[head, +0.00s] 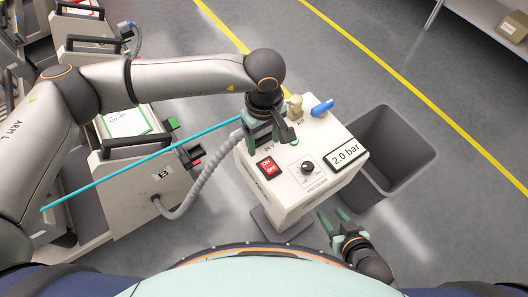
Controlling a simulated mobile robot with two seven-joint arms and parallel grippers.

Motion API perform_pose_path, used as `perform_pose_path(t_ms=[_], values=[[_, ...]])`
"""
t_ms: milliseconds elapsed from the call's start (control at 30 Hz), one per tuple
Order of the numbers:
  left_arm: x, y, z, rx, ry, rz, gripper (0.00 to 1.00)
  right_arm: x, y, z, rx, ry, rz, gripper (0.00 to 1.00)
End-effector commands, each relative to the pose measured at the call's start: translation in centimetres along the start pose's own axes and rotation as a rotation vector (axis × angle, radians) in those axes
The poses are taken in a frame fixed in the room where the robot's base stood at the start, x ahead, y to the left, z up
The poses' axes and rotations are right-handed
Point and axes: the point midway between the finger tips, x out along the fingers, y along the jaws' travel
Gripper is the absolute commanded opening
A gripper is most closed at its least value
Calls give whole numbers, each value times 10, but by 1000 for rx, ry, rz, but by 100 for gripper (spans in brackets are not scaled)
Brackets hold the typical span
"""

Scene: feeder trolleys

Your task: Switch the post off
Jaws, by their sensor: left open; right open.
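The post (290,196) is a white box on a grey foot in the middle of the head view. Its sloping top carries a red ON/OFF switch (268,166), a black knob (308,167) and a display (344,154) reading 2.0 bar. A blue lever (322,107) and a brass fitting (296,108) stand at its back edge by the AIR label. My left gripper (264,138) is open over the post's back left, behind the red switch, and hides part of the 24V area. My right gripper (334,222) is open and empty, in front of the post's right corner.
A grey ribbed hose (196,196) runs from the trolley (130,193) at left up toward the post. A thin cyan line (140,163) crosses above the trolley. A dark open bin (395,160) stands right of the post. The floor further right is clear up to a shelf (480,22).

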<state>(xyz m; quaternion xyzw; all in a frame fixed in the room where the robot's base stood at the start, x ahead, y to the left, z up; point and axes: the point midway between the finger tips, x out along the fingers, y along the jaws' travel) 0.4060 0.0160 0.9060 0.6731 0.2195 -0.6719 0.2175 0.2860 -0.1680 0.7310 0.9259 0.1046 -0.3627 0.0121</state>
Motion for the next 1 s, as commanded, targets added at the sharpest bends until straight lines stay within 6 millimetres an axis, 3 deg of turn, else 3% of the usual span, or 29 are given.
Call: perform_pose_path(t_ms=[100, 333, 500, 767, 1000], values=[[25, -1, 1, 0, -3, -3, 68, -4, 0, -4, 0, 0, 0, 50], [60, 0, 1, 0, -3, 0, 68, -6, 0, -6, 0, 0, 0, 50], [71, 0, 1, -1, -3, 1, 68, -6, 0, -7, 0, 0, 0, 50], [73, 1, 1, 0, -2, 2, 68, -6, 0, -6, 0, 0, 1, 50], [72, 1, 1, 0, -2, 2, 43, -6, 0, -6, 0, 0, 1, 50]])
